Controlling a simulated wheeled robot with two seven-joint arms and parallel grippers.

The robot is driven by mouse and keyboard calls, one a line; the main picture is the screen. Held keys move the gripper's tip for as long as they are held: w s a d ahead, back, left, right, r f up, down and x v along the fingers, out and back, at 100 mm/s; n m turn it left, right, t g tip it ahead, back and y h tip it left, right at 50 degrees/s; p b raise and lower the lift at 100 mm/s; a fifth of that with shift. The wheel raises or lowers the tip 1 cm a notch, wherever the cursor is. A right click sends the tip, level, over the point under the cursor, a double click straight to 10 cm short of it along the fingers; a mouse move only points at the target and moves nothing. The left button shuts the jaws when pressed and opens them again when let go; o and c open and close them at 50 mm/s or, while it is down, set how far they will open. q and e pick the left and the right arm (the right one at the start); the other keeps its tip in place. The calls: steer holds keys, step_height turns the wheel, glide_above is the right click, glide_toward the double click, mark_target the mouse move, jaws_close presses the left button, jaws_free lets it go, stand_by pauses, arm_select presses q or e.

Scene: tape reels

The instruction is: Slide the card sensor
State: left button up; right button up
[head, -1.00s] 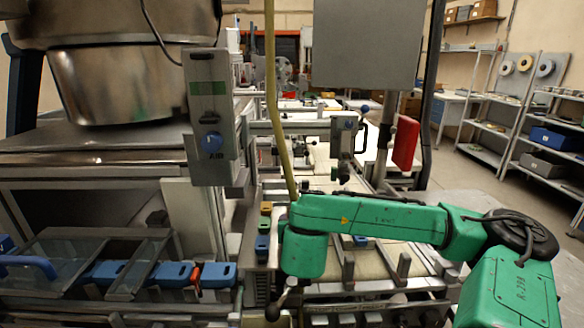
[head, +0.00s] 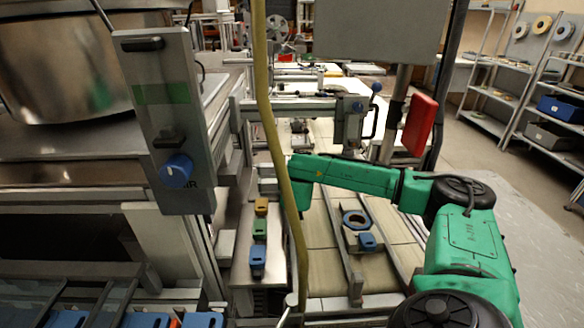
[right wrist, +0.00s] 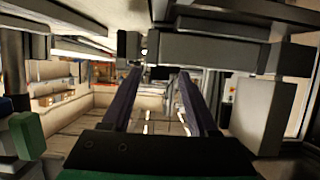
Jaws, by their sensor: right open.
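What may be the card sensor is a grey housing (head: 352,118) with a small blue knob and a black handle, mounted at the right end of a horizontal rail (head: 290,104). I cannot tell for sure that it is the card sensor. My right arm, green, comes in from the right in the head view, and its far end is in front of and below the rail. The gripper itself is hidden there. In the right wrist view my right gripper (right wrist: 158,74) has two dark fingers apart, with nothing held between them. A grey bar (right wrist: 208,52) lies beyond the fingertips. My left gripper is not in view.
A yellow hose (head: 268,110) hangs close to my right arm's end. A grey panel (head: 165,120) with a blue knob stands at left. A red box (head: 420,124) is right of the housing. Blue, green and yellow blocks (head: 259,230) sit below on a ledge.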

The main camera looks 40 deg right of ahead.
steer(key=shift+w+d+f, duration=0.15)
steer(key=shift+w+d, duration=0.15)
steer(key=shift+w, duration=0.05)
jaws_close()
stand_by(1.2)
